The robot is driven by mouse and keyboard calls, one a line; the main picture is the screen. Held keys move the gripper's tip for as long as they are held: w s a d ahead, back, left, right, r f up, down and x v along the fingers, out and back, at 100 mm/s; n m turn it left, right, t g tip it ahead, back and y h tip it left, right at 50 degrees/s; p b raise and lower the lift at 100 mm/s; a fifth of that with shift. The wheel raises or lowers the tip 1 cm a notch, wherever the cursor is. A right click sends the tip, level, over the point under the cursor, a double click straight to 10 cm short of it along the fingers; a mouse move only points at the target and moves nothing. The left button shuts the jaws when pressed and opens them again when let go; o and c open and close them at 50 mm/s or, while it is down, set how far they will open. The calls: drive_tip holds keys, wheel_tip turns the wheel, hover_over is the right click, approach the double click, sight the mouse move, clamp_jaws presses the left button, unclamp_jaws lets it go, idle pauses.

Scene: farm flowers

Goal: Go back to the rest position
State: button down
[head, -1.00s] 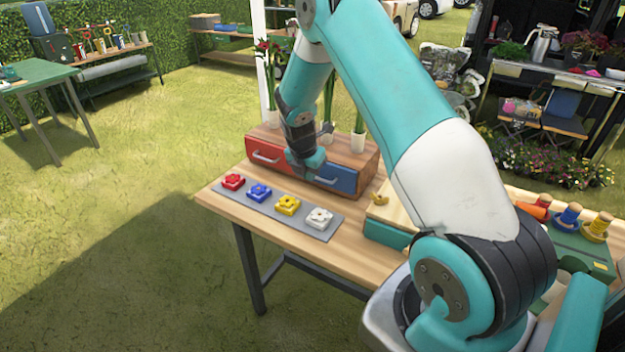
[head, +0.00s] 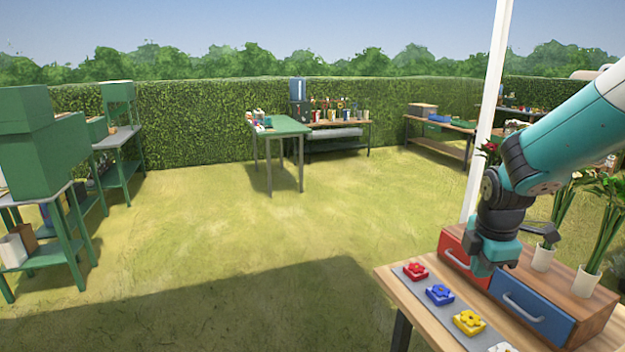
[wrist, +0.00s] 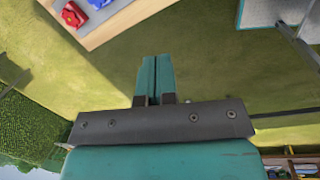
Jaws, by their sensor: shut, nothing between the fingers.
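My gripper (wrist: 154,75) is shut and empty, its two teal fingers pressed together in the wrist view. In the head view my teal arm comes in from the right, and its wrist end hangs in front of the wooden drawer box (head: 590,292). The box stands on the wooden table (head: 388,279) and has a red drawer (head: 452,247) and a blue drawer (head: 532,308), both closed. The fingertips are hard to make out in the head view.
A grey strip on the table holds flower blocks: red (head: 415,271), blue (head: 440,294), yellow (head: 469,322) and a partly cut-off white one (head: 502,348). Potted stems stand on the box. A white post (head: 487,110) rises behind. Open grass lies left; a green table (head: 280,127) stands further back.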

drive_tip(key=s+a+r+m+g+y, duration=0.1)
drive_tip(key=s+a+r+m, duration=0.4)
drive_tip(key=s+a, duration=0.5)
drive_tip(key=s+a+r+m+y, duration=0.4)
drive_tip(key=s+a, duration=0.6)
drive_tip(key=s, duration=0.5)
drive_tip(key=shift+s+r+m+g, duration=0.4)
drive_tip(key=shift+r+m, duration=0.05)
drive_tip(key=shift+m, duration=0.35)
